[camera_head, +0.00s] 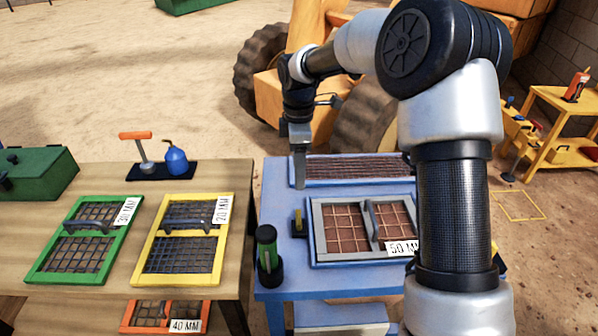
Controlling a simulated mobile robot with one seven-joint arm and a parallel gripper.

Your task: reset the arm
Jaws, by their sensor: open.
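My arm rises at the right of the view and bends over to the left, with my gripper (300,182) pointing down above the left rear part of the blue table (275,208). The gripper is open, and nothing shows between its fingers. It is to the left of a dark ribbed panel (350,169) set in a blue frame. The grey-framed screen (317,236) labelled 50 MM lies in front of it on the blue table, partly hidden by my arm at its right end.
The wooden table (150,210) holds a green screen (48,262) and a yellow screen (149,261), with a blue oil can (176,160) behind. A green-black cylinder (267,255) stands at the blue table's front left. A yellow vehicle (268,97) stands behind. A yellow bench (560,108) is at right.

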